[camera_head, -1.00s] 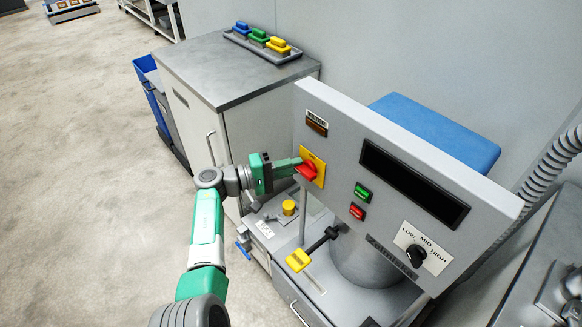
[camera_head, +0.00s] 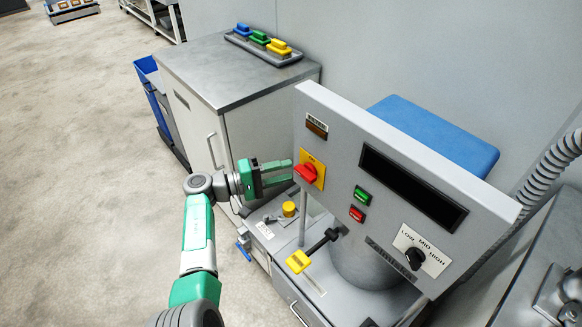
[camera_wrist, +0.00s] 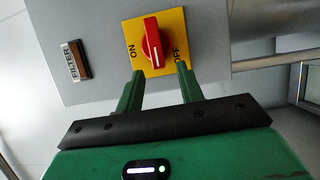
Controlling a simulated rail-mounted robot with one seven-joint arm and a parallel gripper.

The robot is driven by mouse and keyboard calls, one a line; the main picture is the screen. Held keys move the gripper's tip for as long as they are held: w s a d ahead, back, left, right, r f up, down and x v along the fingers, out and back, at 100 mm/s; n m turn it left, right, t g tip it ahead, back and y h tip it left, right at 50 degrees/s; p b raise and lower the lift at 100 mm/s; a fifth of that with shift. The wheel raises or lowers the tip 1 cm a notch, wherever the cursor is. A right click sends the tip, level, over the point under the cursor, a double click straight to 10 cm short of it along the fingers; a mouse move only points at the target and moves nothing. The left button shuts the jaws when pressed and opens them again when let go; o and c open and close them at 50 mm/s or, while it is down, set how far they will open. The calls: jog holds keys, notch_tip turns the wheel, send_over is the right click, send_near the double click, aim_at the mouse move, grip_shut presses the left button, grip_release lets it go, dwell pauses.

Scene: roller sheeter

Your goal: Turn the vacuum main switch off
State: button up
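The vacuum main switch is a red rotary knob (camera_head: 306,173) on a yellow plate (camera_head: 318,161) at the left end of the grey control panel. In the wrist view, the red knob (camera_wrist: 152,42) stands nearly upright in the picture, between the ON label at left and the OFF label at right. Its lower end leans slightly toward the OFF side. My gripper (camera_head: 291,170) is open and empty, just left of the knob in the head view. In the wrist view, its two fingertips (camera_wrist: 160,71) are apart, below the knob, and seem not to touch it.
Green and red buttons (camera_head: 360,203), a dark display (camera_head: 412,184) and a LOW-MID-HIGH dial (camera_head: 415,258) share the panel. A grey-topped cabinet (camera_head: 225,85) stands behind my gripper.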

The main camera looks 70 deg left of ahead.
jog(key=s, duration=0.5)
jog(key=shift+a+p, duration=0.25)
jog(key=shift+p, duration=0.1)
dwell(0.5)
